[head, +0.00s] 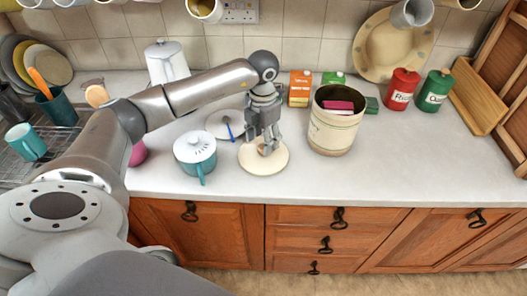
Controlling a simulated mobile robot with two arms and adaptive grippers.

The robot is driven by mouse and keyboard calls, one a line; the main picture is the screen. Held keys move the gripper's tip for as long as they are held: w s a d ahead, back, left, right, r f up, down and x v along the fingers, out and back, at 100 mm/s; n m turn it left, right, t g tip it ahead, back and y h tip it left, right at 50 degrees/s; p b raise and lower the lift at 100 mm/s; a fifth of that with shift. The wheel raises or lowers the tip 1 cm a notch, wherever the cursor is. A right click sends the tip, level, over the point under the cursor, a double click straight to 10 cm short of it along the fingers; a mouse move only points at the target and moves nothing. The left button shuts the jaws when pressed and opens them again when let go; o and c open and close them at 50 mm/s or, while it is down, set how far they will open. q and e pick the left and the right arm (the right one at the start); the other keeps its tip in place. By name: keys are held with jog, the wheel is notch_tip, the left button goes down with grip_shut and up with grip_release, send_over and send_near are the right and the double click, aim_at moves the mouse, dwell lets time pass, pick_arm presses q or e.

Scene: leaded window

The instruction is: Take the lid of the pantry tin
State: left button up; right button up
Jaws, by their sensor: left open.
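The pantry tin (332,136) is a cream canister standing upright and open on the counter, with a pink item (338,105) showing inside. A round cream lid (277,162) lies flat on the counter to the left of the tin. My left gripper (266,149) points down over the lid, its open fingers low around the lid's small brownish knob. Whether the fingers touch the knob is too small to tell. My right gripper is not in view.
Behind are a pale plate with a blue item (229,129) and an orange box (300,88). Red (401,89) and green (436,90) canisters stand right. The counter's front right is clear.

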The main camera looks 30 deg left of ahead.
pick_arm(q)
jog(key=shift+d+f+p, duration=0.1)
jog(key=shift+f+p, duration=0.4)
jog(key=shift+f, duration=1.35)
jog(key=c, duration=1.1)
jog(key=shift+r, duration=0.1)
